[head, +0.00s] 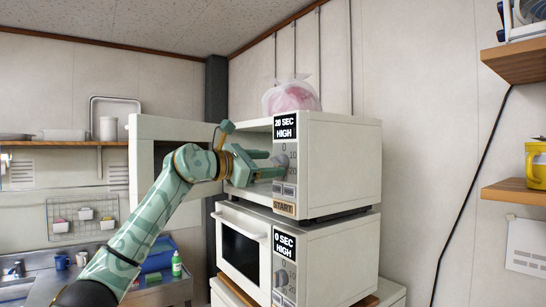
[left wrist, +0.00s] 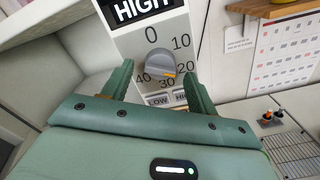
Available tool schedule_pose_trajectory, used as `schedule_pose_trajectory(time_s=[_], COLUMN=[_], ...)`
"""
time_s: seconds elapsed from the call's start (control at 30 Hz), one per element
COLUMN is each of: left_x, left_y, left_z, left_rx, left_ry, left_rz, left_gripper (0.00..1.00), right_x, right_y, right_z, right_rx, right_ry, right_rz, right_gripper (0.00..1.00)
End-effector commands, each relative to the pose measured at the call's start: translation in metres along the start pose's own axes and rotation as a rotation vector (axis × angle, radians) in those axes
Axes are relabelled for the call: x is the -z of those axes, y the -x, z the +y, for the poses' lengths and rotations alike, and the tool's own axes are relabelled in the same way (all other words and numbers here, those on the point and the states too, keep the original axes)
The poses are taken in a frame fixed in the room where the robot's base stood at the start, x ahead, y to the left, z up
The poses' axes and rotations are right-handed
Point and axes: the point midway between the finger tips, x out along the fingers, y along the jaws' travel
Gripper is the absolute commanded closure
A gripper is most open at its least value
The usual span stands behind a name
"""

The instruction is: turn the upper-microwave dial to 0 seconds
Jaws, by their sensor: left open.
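The upper microwave (head: 340,160) stands on the lower one with its door (head: 143,150) swung open to the left. Its display (head: 286,128) reads 20 SEC HIGH. My left gripper (head: 276,163) reaches across the open front to the control panel. In the left wrist view the grey dial (left wrist: 155,68) lies between the tips of my open left fingers (left wrist: 157,74), with gaps showing on both sides. The dial's orange mark points to the lower right, near 20. The 0 is at the top of the scale. In the head view the gripper partly hides the dial. My right gripper is not in view.
The lower microwave (head: 340,262) is shut and its display (head: 285,246) reads 0 SEC HIGH. A pink bagged item (head: 291,97) sits on top. A START button (head: 283,209) is below the upper dial. Shelves are at the right; a sink counter is at the left.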

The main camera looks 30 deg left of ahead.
Motion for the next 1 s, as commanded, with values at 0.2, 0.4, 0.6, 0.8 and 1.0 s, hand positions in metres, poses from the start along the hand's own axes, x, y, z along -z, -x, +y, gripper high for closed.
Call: schedule_pose_trajectory(time_s=[0.2,0.4,0.6,0.8,1.0], left_x=[-0.001,0.000,0.000,0.000,0.000], left_y=[-0.019,-0.021,-0.021,-0.020,-0.020], left_z=[0.000,0.000,0.000,0.000,0.001], left_rx=[0.000,0.000,0.000,0.000,0.000], left_ry=[0.001,0.001,0.001,0.002,0.036], left_rz=[-0.001,0.000,-0.001,-0.001,-0.001], left_gripper=[0.41,0.41,0.75,0.85,0.85], right_x=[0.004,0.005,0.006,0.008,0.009], right_y=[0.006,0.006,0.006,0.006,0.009], right_z=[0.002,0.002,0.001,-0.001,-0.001], right_rx=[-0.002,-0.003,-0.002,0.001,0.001], right_ry=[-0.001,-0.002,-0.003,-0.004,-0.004], right_rz=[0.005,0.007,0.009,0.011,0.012], right_gripper=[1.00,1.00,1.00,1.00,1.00])
